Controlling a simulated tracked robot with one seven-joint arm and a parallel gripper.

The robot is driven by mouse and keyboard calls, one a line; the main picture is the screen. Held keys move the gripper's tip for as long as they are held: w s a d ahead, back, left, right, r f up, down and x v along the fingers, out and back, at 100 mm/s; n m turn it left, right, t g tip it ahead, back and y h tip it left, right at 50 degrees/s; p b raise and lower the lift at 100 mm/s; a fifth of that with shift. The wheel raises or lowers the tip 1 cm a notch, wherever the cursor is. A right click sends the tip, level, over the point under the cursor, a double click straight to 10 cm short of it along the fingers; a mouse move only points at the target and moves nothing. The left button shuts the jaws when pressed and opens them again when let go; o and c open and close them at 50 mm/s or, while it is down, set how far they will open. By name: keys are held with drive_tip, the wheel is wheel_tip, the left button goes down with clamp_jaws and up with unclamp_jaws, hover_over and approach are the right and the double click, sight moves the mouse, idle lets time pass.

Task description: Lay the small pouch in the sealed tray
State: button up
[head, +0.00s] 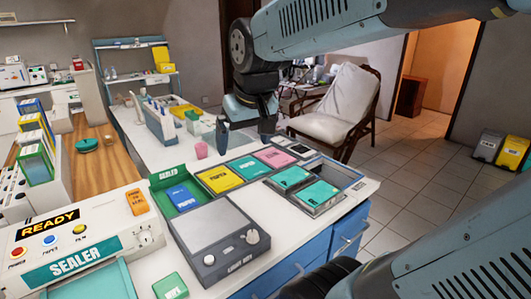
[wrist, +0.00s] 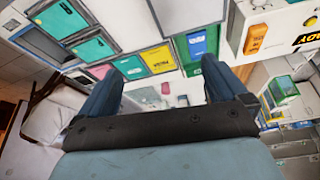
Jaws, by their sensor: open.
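The green-walled tray (head: 166,176) with lettering on its raised back wall stands on the white counter. A blue pouch (head: 183,197) lies inside it; the same pouch shows in the wrist view (wrist: 197,44). A yellow pouch (head: 220,179), a teal pouch (head: 250,167) and a pink pouch (head: 275,157) lie in a row to its right. Two more teal pouches (head: 291,177) (head: 320,194) lie in dark trays nearer. I cannot tell which is the small one. My gripper (head: 246,132) is open and empty, above the counter beyond the row; its spread fingers show in the wrist view (wrist: 158,82).
The sealer (head: 85,245) stands front left, with a grey light box (head: 217,240) beside the tray. A pink cup (head: 201,150) and an organizer (head: 158,122) stand behind. The counter's right front strip is clear. A chair (head: 338,105) stands beyond.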

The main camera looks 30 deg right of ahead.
drive_tip(key=s+d+t, duration=0.1)
drive_tip(key=s, duration=0.6)
drive_tip(key=shift+d+f, duration=0.3)
drive_tip(key=shift+f, duration=0.1)
idle(0.7)
